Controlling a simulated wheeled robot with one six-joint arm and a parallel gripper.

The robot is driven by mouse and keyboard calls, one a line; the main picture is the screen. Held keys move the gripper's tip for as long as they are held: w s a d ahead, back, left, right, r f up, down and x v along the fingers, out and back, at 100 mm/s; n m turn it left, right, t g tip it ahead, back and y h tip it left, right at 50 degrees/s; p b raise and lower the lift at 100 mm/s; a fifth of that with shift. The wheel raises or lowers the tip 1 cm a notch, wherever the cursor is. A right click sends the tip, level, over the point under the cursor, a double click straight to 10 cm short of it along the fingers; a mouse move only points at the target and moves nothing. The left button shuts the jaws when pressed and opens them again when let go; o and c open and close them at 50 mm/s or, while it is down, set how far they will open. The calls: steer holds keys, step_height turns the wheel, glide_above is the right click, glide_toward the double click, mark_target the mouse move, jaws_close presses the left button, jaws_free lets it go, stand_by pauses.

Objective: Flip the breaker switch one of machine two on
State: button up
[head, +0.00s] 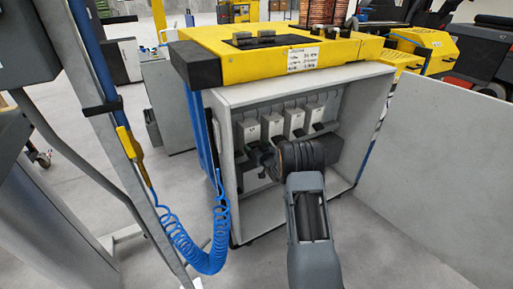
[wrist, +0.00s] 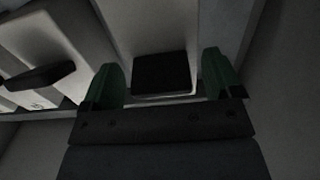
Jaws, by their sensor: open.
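An open grey cabinet (head: 223,180) holds a row of several white breaker boxes with dark switches. My gripper (head: 262,160) is inside the cabinet, in front of and below the left end of the row, near the leftmost breaker (head: 247,130). In the wrist view my gripper (wrist: 161,82) is open, with one green fingertip on each side of a dark switch (wrist: 160,73) on a white breaker. No contact with the switch can be made out. The number of that breaker is not readable. My wrist hides part of the cabinet in the head view.
A neighbouring breaker's dark switch (wrist: 38,76) sticks out at left in the wrist view. The cabinet has a yellow top (head: 265,50). A coiled blue hose (head: 205,258) hangs left of it. A grey panel (head: 440,165) stands at right.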

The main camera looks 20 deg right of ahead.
steer(key=shift+c, duration=0.4)
steer(key=c, duration=0.8)
steer(key=shift+r+g+p, duration=0.8)
steer(key=shift+g+p, duration=0.1)
steer(key=shift+p, duration=0.25)
steer(key=shift+c, duration=0.2)
steer(key=shift+w+r+g+p, duration=0.1)
steer(key=shift+g+p, duration=0.2)
steer(key=shift+p, duration=0.25)
steer(key=shift+g+p, duration=0.4)
steer(key=shift+p, duration=0.05)
steer(key=shift+f+h, duration=0.25)
steer(key=shift+h, duration=0.05)
steer(key=o, duration=0.9)
